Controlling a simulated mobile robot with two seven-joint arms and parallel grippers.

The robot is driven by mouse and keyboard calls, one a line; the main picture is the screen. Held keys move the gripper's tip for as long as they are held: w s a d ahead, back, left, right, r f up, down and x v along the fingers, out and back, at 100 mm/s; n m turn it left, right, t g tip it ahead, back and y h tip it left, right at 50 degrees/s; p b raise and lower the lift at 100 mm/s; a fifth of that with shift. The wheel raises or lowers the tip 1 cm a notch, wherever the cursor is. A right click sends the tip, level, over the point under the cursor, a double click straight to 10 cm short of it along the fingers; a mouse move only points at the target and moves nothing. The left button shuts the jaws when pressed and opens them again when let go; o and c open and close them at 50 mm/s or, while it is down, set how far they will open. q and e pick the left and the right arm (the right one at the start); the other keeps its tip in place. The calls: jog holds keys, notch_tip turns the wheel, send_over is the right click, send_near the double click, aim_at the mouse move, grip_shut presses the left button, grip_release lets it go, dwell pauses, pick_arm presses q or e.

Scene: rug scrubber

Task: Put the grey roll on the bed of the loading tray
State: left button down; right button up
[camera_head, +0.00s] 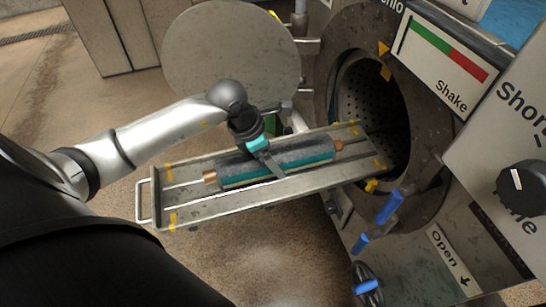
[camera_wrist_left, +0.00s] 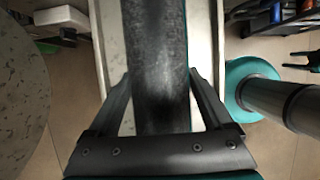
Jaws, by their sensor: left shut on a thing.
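The grey roll (camera_head: 308,154), with a teal stripe along its side and copper-coloured ends, lies lengthwise over the bed of the loading tray (camera_head: 190,212). It appears to be down between the tray's side rails; whether it rests on the bed is hard to tell. My left gripper (camera_head: 268,160) is shut around the roll's middle from above. In the left wrist view, the dark roll (camera_wrist_left: 157,50) runs between the two fingers of the left gripper (camera_wrist_left: 160,85), with the pale tray on both sides. My right gripper is in neither view.
The tray's far end reaches the round drum opening (camera_head: 372,105) of the machine. A round door (camera_head: 230,55) stands open behind the tray. Blue handles (camera_head: 388,207) and a black knob (camera_head: 520,187) are at the right. The tray's handle end (camera_head: 143,203) is clear.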

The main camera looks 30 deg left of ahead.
pick_arm(q)
jog(key=shift+w+f, duration=0.1)
grip_release()
jog(key=shift+r, duration=0.2)
jog(key=p+v, duration=0.2)
jog(key=v, duration=1)
